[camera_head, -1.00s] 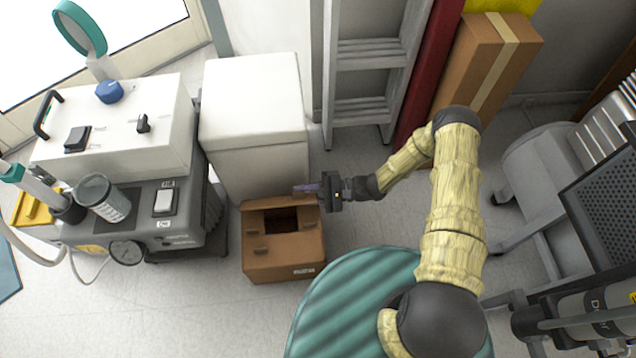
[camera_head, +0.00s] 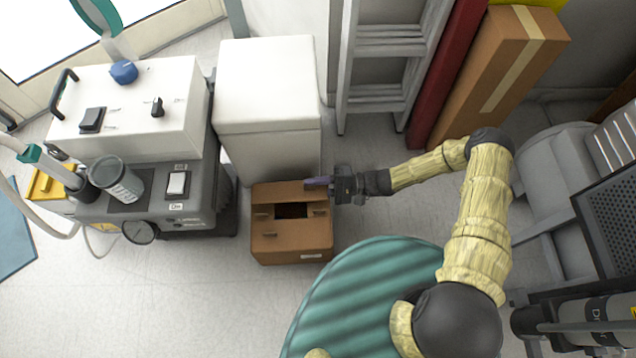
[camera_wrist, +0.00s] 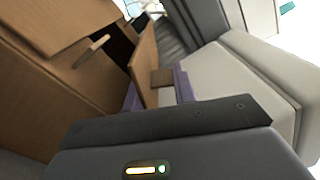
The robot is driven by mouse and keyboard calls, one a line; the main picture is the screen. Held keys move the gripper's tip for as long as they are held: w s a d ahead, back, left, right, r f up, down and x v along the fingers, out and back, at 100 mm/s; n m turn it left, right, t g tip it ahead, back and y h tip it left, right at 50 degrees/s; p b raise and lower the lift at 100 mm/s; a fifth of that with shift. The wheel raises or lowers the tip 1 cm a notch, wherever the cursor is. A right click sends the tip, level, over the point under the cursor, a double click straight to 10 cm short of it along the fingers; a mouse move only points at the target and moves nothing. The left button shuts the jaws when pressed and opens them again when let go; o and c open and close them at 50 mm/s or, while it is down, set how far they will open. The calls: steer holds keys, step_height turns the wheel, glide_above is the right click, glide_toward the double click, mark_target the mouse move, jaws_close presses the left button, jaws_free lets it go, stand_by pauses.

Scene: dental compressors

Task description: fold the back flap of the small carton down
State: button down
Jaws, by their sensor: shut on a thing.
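The small brown carton (camera_head: 290,245) stands on the floor in front of the white box-shaped cabinet. Its back flap (camera_head: 280,190) is at the edge nearest the cabinet, and a dark opening shows in front of it. My gripper (camera_head: 318,183) reaches in from the right and is shut on the right end of the back flap. In the wrist view, the flap (camera_wrist: 145,62) stands between the two purple fingers of my gripper (camera_wrist: 157,92). The carton's inside is mostly hidden.
The white cabinet (camera_head: 268,100) is close behind the carton. A grey and white compressor unit (camera_head: 185,205) stands to its left. A ladder (camera_head: 385,60) and a tall carton (camera_head: 495,75) lean behind my arm. A green ribbed round surface (camera_head: 365,300) is in front right.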

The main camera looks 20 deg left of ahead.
steer(key=shift+f, duration=0.1)
steer(key=c, duration=1.2)
jaws_free()
